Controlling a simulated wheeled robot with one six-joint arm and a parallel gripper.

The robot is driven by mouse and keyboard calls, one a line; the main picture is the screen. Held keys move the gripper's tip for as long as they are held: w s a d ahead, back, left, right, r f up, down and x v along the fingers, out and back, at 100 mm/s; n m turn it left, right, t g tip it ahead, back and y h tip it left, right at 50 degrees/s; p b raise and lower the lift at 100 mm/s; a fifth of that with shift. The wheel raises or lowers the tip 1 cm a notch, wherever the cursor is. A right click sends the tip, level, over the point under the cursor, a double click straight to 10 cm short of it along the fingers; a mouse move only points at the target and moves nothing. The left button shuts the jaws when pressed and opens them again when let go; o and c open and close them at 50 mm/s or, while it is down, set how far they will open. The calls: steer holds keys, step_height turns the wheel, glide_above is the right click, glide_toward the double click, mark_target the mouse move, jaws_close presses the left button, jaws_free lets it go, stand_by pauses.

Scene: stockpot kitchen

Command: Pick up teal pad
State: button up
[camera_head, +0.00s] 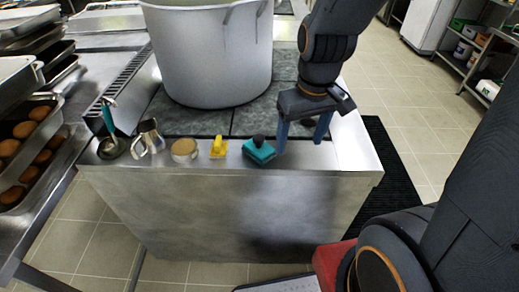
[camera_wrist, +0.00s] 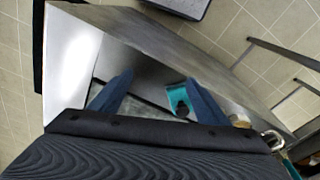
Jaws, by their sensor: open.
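The teal pad (camera_head: 259,151) with a dark round knob on top sits on the steel counter's front ledge. It also shows in the wrist view (camera_wrist: 177,91), just inside my gripper's right finger, which hides part of it. My gripper (camera_head: 303,138) is open, its two blue fingers pointing down at the ledge to the right of the pad. In the wrist view the fingers (camera_wrist: 154,85) are spread apart with nothing held between them. I cannot tell whether a finger touches the pad.
Left of the pad stand a yellow object (camera_head: 219,148), a round tan-topped item (camera_head: 184,150), a metal pitcher (camera_head: 150,137) and a teal-handled ladle (camera_head: 109,130). A large stockpot (camera_head: 210,60) stands behind on the dark cooktop. The ledge's right end is clear.

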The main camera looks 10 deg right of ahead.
mark_target(259, 138)
steer(key=w+a+n+b, duration=0.1)
steer(key=w+a+n, duration=0.1)
steer(key=n, duration=0.1)
steer(key=w+a+n+b, duration=0.1)
steer(key=w+a+n, duration=0.2)
steer(key=w+a+n+y, duration=0.1)
steer(key=w+a+n, duration=0.1)
steer(key=w+n, duration=0.1)
steer(key=shift+w+a+r+b, duration=0.2)
steer(key=shift+w+r+b, duration=0.1)
steer(key=shift+b, duration=0.1)
steer(key=shift+a+f, duration=0.1)
steer(key=shift+f, duration=0.05)
steer(key=shift+w+a+f+p, duration=0.1)
steer(key=shift+a+f+p, duration=0.15)
steer(key=shift+f, duration=0.95)
steer(key=shift+w+a+f+p, duration=0.1)
steer(key=shift+f+p, duration=0.2)
steer(key=shift+f, duration=0.95)
steer(key=shift+w+a+f+p, duration=0.1)
steer(key=shift+a+f+p, duration=0.15)
steer(key=shift+f, duration=0.95)
steer(key=shift+s, duration=0.15)
steer(key=c, duration=1.5)
step_height(259, 138, up, 10)
steer(key=shift+r+b, duration=0.1)
steer(key=shift+b, duration=0.55)
jaws_close()
